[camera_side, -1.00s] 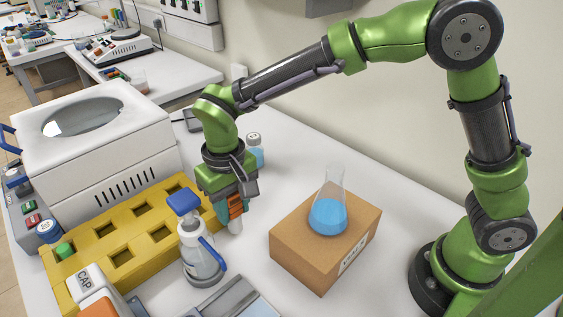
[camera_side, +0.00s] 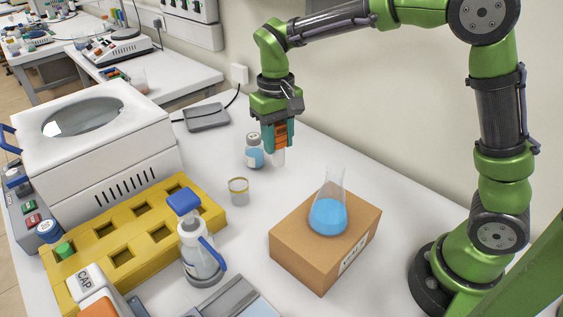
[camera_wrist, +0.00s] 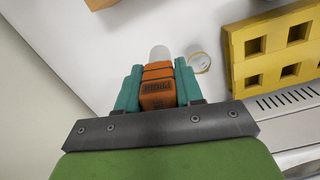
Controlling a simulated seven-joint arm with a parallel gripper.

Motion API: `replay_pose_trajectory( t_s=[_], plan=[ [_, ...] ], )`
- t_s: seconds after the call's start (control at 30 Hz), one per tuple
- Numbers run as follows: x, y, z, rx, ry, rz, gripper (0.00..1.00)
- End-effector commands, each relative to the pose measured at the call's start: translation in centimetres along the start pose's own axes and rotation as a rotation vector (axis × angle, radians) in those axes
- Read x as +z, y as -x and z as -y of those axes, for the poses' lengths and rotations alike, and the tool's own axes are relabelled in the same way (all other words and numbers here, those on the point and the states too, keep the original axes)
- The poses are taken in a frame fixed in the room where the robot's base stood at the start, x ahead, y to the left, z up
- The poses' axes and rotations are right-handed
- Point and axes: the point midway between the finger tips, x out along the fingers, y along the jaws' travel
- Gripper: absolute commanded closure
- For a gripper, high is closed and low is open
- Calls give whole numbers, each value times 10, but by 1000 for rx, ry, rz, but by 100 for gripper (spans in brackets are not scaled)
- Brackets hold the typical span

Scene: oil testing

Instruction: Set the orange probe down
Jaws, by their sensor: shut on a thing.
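My gripper (camera_side: 278,137) is shut on the orange probe (camera_side: 281,133), which points down with its pale tip (camera_side: 279,156) lowest. The probe is held in the air above the white table, in front of the wall side and near a small bottle of blue liquid. In the wrist view the teal fingers of my gripper (camera_wrist: 158,88) clasp both sides of the orange probe (camera_wrist: 157,85), and its pale tip shows beyond them. A small clear jar with a yellowish rim (camera_side: 238,191) stands on the table to the lower left; it also shows in the wrist view (camera_wrist: 200,62).
The blue-liquid bottle (camera_side: 254,153) stands just left of the probe. A flask of blue liquid (camera_side: 328,212) stands on a cardboard box (camera_side: 300,257). A flat grey device (camera_side: 207,117) lies behind.

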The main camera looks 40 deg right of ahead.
Motion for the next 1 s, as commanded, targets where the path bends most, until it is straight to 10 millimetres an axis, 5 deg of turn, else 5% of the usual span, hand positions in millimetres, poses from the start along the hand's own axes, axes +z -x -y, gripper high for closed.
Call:
replay_pose_trajectory(
  t_s=[0.1, 0.2, 1.0],
  plan=[
    [-5, -17, -33, -4, 37, -1, 97],
    [-6, -27, -44, -8, 109, -12, 97],
    [-12, -129, -41, -6, 195, -32, 97]
  ],
)
